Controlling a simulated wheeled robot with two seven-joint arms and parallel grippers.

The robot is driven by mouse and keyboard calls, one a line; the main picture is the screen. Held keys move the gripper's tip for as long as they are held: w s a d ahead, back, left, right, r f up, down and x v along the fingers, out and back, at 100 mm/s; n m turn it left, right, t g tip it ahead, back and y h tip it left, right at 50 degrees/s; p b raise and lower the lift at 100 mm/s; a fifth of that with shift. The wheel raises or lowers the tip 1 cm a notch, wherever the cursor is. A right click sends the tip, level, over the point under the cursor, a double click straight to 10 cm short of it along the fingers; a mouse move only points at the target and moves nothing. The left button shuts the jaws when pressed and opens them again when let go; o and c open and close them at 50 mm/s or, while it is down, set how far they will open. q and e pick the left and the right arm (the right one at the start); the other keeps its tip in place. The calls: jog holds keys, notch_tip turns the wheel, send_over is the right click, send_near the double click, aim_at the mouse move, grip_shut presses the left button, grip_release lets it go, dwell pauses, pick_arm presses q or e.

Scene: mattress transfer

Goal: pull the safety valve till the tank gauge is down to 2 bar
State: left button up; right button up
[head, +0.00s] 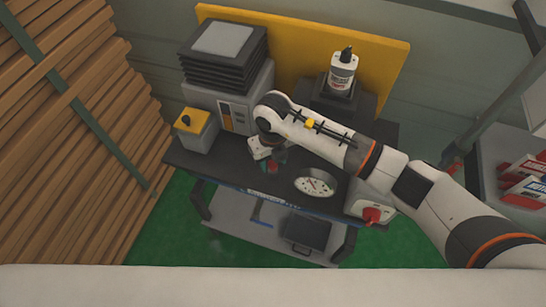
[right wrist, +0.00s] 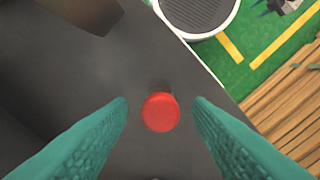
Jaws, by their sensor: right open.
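My right gripper (head: 272,165) is low over the dark top of the cart, left of the round white gauge (head: 316,186). In the right wrist view its teal fingers (right wrist: 160,103) are open. A round red knob (right wrist: 160,112), which looks like the safety valve's pull, shows in the gap between them, with clear space on both sides and no finger touching it. In the head view the gripper mostly hides this knob. The gauge has a dark needle, but its reading is too small to tell. My left gripper is not in view.
A white box with a red knob (head: 375,215) sits at the cart's right end. A bottle (head: 342,72) stands on a dark block at the back. A yellow-topped box (head: 192,122) and a grey machine (head: 225,60) are at left. A shelf with red boxes is far right.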

aim_at(273, 163)
jog(key=shift+c, duration=0.4)
grip_shut()
jog(key=shift+r, duration=0.85)
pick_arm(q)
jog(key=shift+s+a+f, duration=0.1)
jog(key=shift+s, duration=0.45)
pick_arm(e)
jog(key=shift+o, duration=0.4)
grip_release()
pick_arm(q)
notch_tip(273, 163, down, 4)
jog(key=b, duration=0.4)
pick_arm(e)
notch_tip(273, 163, up, 12)
